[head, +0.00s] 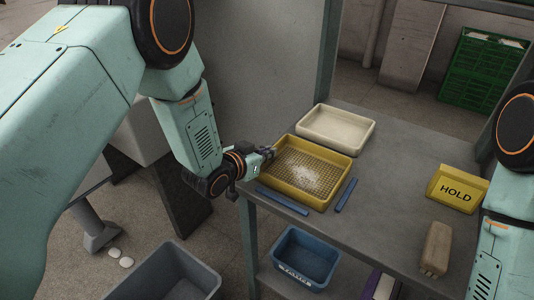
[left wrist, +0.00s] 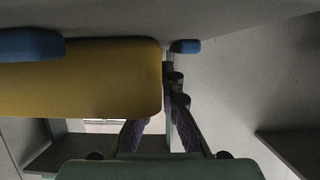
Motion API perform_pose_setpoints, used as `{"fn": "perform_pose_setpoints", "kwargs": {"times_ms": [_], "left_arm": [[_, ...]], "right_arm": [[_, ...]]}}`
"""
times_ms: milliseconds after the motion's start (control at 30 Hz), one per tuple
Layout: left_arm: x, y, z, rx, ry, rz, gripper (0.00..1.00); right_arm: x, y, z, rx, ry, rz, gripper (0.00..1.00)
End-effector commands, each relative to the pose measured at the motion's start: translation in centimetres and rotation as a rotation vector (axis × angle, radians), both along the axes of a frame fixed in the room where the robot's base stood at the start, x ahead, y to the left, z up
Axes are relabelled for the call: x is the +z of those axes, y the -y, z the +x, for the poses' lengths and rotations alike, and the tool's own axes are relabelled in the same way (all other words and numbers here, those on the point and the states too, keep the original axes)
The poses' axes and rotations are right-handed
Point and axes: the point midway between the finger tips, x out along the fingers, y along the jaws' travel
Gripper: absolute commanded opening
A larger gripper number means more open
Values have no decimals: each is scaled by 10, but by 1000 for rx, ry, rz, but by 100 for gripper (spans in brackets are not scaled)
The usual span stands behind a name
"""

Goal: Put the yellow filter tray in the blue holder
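The yellow filter tray (head: 324,201) has a mesh floor with pale powder on it and sits on the grey table near its left edge. Two blue bars (head: 283,201) (head: 346,194) lie on the table along its near sides; I take them as parts of the blue holder. My left gripper (head: 270,152) is at the tray's left rim. My right gripper is out of view.
A cream tray (head: 337,140) stands just behind the yellow one. A yellow HOLD sign (head: 457,190) and a tan block (head: 436,248) are on the right of the table. A blue bin (head: 306,262) sits below, a grey bin (head: 165,275) on the floor. The table's middle is clear.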

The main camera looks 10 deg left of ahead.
Motion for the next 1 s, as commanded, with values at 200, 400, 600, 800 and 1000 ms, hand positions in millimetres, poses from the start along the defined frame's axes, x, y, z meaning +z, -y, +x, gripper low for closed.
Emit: {"fn": "perform_pose_setpoints", "kwargs": {"times_ms": [200,400,600,800,1000], "left_arm": [[1,0,0,0,-1,0,16],[1,0,0,0,-2,1,28],[1,0,0,0,-2,1,28],[6,-6,-11,3,-3,0,28],[21,-19,-42,3,-4,-2,28]], "right_arm": [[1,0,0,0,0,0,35],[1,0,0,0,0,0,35],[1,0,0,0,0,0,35],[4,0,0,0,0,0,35],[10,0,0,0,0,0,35]]}}
